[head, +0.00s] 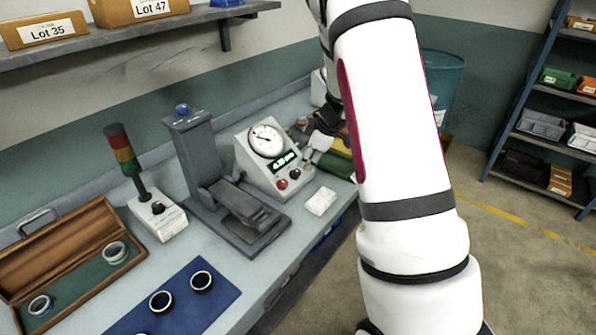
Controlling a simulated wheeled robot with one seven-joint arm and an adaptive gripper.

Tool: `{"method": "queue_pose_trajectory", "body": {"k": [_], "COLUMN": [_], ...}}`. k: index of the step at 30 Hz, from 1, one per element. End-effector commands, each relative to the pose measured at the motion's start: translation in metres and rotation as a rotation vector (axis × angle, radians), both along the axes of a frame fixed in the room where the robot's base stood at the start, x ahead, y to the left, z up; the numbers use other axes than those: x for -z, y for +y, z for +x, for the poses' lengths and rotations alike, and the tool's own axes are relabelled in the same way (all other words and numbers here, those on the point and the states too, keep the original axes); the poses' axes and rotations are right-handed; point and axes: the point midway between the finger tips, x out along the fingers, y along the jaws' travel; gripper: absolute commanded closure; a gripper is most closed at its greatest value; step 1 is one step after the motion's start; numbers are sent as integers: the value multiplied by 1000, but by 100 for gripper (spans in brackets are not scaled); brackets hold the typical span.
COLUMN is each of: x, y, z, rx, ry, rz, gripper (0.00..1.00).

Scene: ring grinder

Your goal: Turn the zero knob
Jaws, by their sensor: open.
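A grey gauge box (262,165) stands on the bench left of my arm. It has a round dial (267,141) with a needle and a small lit green display (284,160). Low on its sloped front are a red knob (282,184) and a dark knob (295,173); no label is readable, so I cannot tell which is the zero knob. My gripper (325,122) seems to be the dark shape behind and right of the box, apart from the knobs. My arm hides much of it, and its fingers are hard to make out.
A grey stand with a blue top knob (182,110) is left of the box. A signal tower (124,155), an open wooden ring case (72,250) and a blue mat (180,305) with dark rings lie further left.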

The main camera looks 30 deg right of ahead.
Motion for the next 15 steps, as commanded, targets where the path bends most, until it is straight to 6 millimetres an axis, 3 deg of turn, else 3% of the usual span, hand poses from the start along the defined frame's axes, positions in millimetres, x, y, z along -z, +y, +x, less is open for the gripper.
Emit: {"method": "queue_pose_trajectory", "body": {"k": [6,15], "x": [41,78], "y": [2,5], "z": [20,40], "rx": [3,0], "ry": [2,-1], "rz": [1,-1], "gripper": [57,57]}}
